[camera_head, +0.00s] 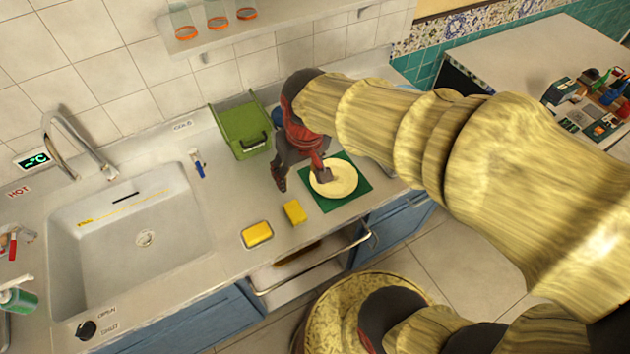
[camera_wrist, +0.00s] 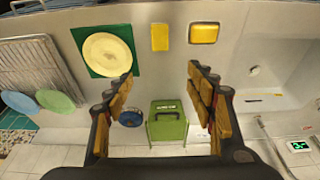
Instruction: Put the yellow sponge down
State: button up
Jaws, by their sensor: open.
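A yellow sponge (camera_head: 295,212) rests on the counter just left of the green mat (camera_head: 361,191). It also shows at the top of the wrist view (camera_wrist: 159,37), apart from my fingers. A second yellow block (camera_head: 257,234) sits to its left near the counter's front edge and has a pale rim around it; it also shows in the wrist view (camera_wrist: 204,33). My gripper (camera_head: 303,180) is open and empty, behind the sponge as the head camera sees it. In the wrist view (camera_wrist: 161,72) its two fingers are wide apart with nothing between them.
A cream plate (camera_head: 340,180) lies on the mat, close to one finger. A green bin (camera_head: 243,130) stands behind my gripper. The sink (camera_head: 130,240) is at left. A drawer (camera_head: 310,265) below the counter is pulled open. Bare counter lies left of the sponges.

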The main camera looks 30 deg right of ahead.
jog(key=s+r+t, duration=0.2)
jog(key=s+r, duration=0.5)
jog(key=s, duration=0.2)
jog(key=shift+s+r+t, duration=0.15)
jog(key=shift+r+t, duration=0.25)
jog(key=shift+f+b, duration=0.4)
jog(key=shift+b, duration=0.05)
jog(key=shift+o, duration=0.2)
